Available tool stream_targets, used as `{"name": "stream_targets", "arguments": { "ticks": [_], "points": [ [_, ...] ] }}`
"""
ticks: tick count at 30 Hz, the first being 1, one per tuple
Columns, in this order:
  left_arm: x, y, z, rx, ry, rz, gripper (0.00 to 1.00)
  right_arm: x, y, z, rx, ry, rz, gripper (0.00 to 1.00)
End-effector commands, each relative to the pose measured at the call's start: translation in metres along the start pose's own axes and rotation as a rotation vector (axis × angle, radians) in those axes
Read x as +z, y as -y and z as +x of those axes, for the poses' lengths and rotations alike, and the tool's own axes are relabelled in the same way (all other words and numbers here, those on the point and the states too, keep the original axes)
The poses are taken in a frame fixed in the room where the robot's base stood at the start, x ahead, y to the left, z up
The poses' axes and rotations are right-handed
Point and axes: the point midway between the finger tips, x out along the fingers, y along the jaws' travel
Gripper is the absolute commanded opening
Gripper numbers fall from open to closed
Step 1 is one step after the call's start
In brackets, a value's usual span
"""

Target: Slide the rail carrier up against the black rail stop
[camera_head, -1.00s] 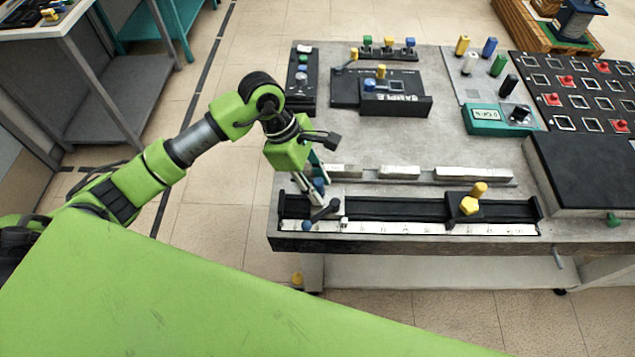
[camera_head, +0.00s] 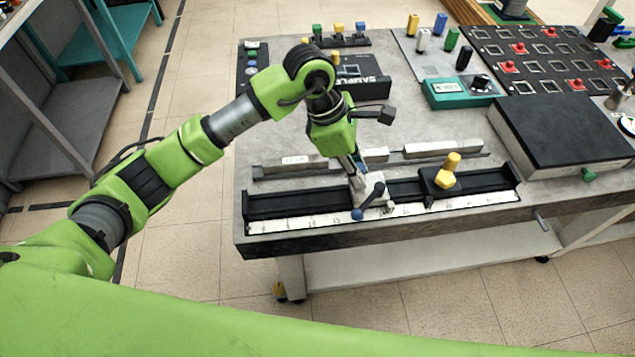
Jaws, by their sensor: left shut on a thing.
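The rail carrier (camera_head: 369,193), a pale block with a dark lever ending in a blue ball (camera_head: 357,214), sits on the black rail (camera_head: 295,204) near the front of the bench. My left gripper (camera_head: 359,178) comes down on the carrier from above and is shut on it, partly hiding it. The black rail stop (camera_head: 430,187) with a yellow knob (camera_head: 447,167) stands on the rail to the right. A short stretch of bare rail shows between carrier and stop. My right gripper is not in view.
A white scale strip (camera_head: 300,221) runs along the rail's front. Behind the rail lie grey metal bars (camera_head: 430,149) in a holder. A black-topped box (camera_head: 560,130) stands right of the rail. Several small fixtures and a teal meter (camera_head: 460,92) are farther back.

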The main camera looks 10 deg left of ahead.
Motion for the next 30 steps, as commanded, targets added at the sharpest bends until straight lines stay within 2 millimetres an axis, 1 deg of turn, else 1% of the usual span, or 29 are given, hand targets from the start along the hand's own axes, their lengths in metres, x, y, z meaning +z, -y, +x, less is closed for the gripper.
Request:
{"name": "stream_targets", "arguments": {
  "ticks": [1,3,6,10,15,27,28,29,30],
  "points": [
    [0.013,-0.005,0.01,0.004,0.004,0.005,0.0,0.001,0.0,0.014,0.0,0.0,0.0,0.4],
    [0.029,-0.009,0.016,0.004,0.003,0.005,0.0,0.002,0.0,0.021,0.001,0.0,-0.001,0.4],
    [0.047,-0.014,0.022,0.003,0.003,0.002,0.0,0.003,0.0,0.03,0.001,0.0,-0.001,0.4],
    [0.065,-0.019,0.028,0.003,0.004,0.001,0.0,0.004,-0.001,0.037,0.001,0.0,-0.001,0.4],
    [0.076,-0.023,0.031,0.002,0.004,0.0,0.0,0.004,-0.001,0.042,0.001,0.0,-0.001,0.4],
    [0.079,-0.023,0.031,0.002,0.005,-0.001,0.0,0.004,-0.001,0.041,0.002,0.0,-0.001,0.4],
    [0.079,-0.023,0.031,0.002,0.005,-0.001,0.25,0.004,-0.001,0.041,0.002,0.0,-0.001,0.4],
    [0.079,-0.023,0.031,0.002,0.005,-0.001,0.33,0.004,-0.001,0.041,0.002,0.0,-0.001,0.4],
    [0.078,-0.023,0.031,0.002,0.005,-0.001,0.34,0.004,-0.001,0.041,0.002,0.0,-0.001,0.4]
  ]
}}
